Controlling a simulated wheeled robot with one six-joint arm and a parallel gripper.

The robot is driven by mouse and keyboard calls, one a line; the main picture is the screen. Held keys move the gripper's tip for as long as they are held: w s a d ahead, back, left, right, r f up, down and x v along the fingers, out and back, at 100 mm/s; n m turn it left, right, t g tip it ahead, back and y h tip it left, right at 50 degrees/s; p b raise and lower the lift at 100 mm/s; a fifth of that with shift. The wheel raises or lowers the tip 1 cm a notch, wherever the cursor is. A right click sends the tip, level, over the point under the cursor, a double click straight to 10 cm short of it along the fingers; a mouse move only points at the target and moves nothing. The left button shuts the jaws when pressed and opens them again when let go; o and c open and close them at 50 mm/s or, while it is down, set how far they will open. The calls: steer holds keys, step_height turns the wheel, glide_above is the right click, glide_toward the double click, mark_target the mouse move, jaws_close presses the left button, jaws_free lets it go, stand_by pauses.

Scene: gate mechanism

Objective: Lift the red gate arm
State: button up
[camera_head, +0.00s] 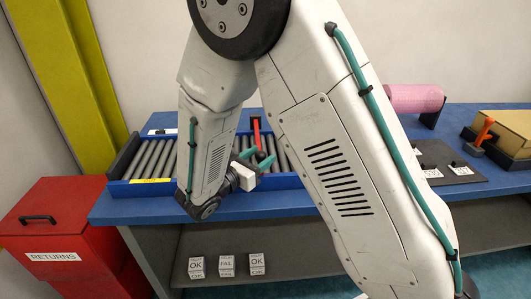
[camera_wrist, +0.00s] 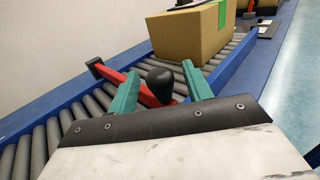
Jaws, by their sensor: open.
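The red gate arm (camera_head: 256,130) lies low over the roller conveyor in the head view, partly hidden behind my gripper (camera_head: 257,158). In the wrist view the red gate arm (camera_wrist: 113,77) runs from a dark pivot end at upper left to a black knob (camera_wrist: 159,79). My gripper (camera_wrist: 160,69) is open, with one teal finger on each side of the knob in this view. I cannot tell whether either finger touches it.
A cardboard box (camera_wrist: 188,36) with green tape sits on the rollers (camera_wrist: 38,145) beyond the gate arm. Blue rails (camera_wrist: 232,60) edge the conveyor. In the head view a red returns bin (camera_head: 60,225) stands at left and a pink roll (camera_head: 413,98) at right.

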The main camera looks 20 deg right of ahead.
steer(key=shift+x, duration=1.35)
